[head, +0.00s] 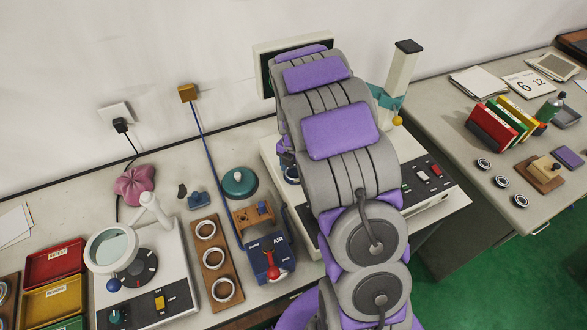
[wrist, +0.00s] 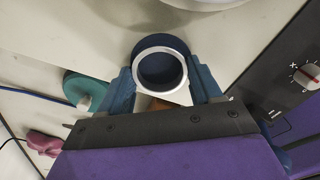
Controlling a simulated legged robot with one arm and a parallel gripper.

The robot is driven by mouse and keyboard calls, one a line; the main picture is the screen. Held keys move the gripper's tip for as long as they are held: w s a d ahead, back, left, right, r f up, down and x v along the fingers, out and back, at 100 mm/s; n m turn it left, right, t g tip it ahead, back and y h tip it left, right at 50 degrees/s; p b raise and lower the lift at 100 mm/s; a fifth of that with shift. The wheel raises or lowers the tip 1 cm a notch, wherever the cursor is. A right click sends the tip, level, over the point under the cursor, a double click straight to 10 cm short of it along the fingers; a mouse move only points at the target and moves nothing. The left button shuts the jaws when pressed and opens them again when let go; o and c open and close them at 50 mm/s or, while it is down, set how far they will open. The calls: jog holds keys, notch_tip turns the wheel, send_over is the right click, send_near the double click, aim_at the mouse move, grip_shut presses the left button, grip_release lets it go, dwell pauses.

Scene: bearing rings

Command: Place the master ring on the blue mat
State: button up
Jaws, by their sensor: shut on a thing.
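My gripper (wrist: 162,82) is shut on a ring (wrist: 138,68) with a pale rim, held between its two blue fingers in the wrist view. A dark blue round surface (wrist: 160,40) shows above the ring, and dark blue shows through its hole. I cannot tell whether this is the blue mat below or the ring's own side, or whether the ring touches anything. In the head view my gripper (head: 290,172) is mostly hidden behind my grey and purple arm, at the left end of the pale instrument. No blue mat shows clearly there.
The instrument's dark control panel (head: 428,178) is to the right. A teal round object (head: 238,184), a blue AIR unit (head: 266,262) and a wooden rack (head: 213,262) with rings stand to the left. More rings (head: 500,181) lie on the right table.

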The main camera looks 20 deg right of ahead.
jog(key=shift+d, duration=0.25)
jog(key=o, duration=0.9)
jog(key=shift+d+f, duration=0.1)
jog(key=shift+d, duration=0.1)
jog(key=shift+o, duration=0.7)
jog(key=shift+a, duration=0.15)
jog(key=shift+o, duration=0.4)
jog(key=shift+a, duration=0.5)
notch_tip(320, 180, up, 11)
jog(key=p, duration=0.3)
jog(key=s+a+r+m, duration=0.3)
jog(key=s+r+m, duration=0.4)
jog(key=s, duration=0.1)
jog(key=s+a+r+m, duration=0.1)
jog(key=s+a+m, duration=0.1)
jog(key=s+m, duration=0.4)
jog(key=s+a+r+m+g, duration=0.1)
jog(key=s+a+r+m, duration=0.1)
jog(key=s+m, duration=0.4)
jog(key=s+a+r+m, duration=0.1)
jog(key=s+a+m, duration=0.2)
jog(key=s, duration=1.1)
jog(key=m, duration=0.2)
jog(key=shift+s+r+m+g, duration=0.15)
jog(key=shift+r+m+g, duration=0.2)
jog(key=shift+m+g, duration=0.05)
